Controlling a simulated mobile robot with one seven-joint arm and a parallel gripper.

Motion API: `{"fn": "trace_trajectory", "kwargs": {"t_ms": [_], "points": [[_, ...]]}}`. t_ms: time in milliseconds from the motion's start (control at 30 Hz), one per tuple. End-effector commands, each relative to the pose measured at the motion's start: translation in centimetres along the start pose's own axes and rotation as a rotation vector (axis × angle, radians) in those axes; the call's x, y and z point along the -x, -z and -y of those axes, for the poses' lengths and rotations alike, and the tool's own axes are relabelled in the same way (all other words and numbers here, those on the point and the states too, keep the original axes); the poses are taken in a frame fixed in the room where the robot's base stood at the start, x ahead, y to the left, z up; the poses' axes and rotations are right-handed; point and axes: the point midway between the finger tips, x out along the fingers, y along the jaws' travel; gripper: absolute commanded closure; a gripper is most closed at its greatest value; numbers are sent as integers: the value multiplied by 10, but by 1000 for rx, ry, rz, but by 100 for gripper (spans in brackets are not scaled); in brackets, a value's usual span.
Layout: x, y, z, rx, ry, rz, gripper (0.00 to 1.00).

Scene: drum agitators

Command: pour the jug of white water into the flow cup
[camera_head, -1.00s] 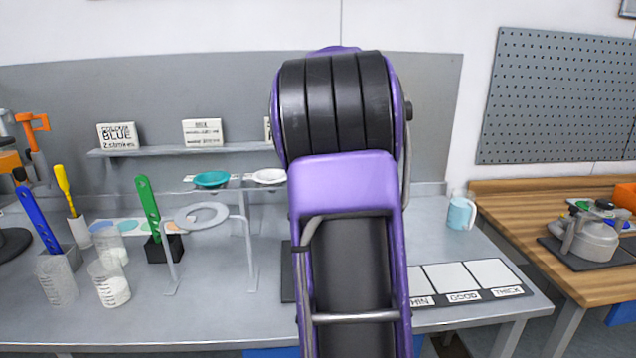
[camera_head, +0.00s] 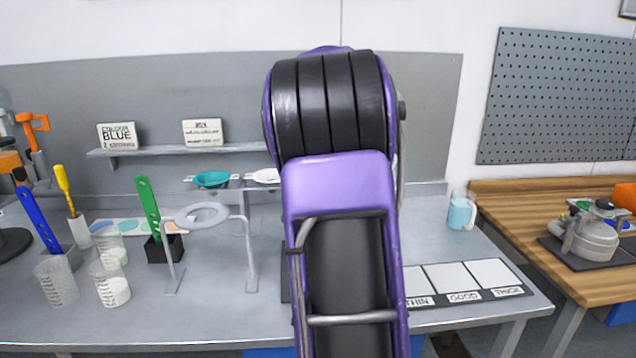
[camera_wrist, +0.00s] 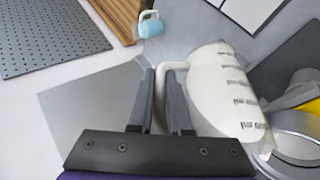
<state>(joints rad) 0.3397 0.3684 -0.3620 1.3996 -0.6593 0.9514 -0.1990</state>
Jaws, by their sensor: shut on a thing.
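In the wrist view my gripper (camera_wrist: 161,88) is shut on the handle of the white jug (camera_wrist: 222,88), which has dark measuring marks on its side. The jug is held beside the fingers, and its lower right part overlaps a round grey rim (camera_wrist: 298,136) in the picture. I cannot tell whether that rim is the flow cup, nor whether the jug touches it. Something yellow shows inside or behind it. In the head view my arm hides the gripper and the jug. A teal cup (camera_head: 211,179) and a white cup (camera_head: 264,176) sit in a rack left of my arm.
An empty ring stand (camera_head: 203,214) stands left of my arm, near clear beakers (camera_head: 110,285) and upright coloured tools. A light-blue jug (camera_head: 461,213) stands at the bench's right, also in the wrist view (camera_wrist: 151,26). A panel with white squares (camera_head: 446,278) lies front right.

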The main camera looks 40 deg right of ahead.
Motion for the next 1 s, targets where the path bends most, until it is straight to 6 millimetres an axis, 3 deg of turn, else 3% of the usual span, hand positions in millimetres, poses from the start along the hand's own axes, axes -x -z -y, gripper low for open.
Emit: {"fn": "trace_trajectory", "kwargs": {"t_ms": [1000], "points": [[8, 3, -4, 21, -53, 10, 100]]}}
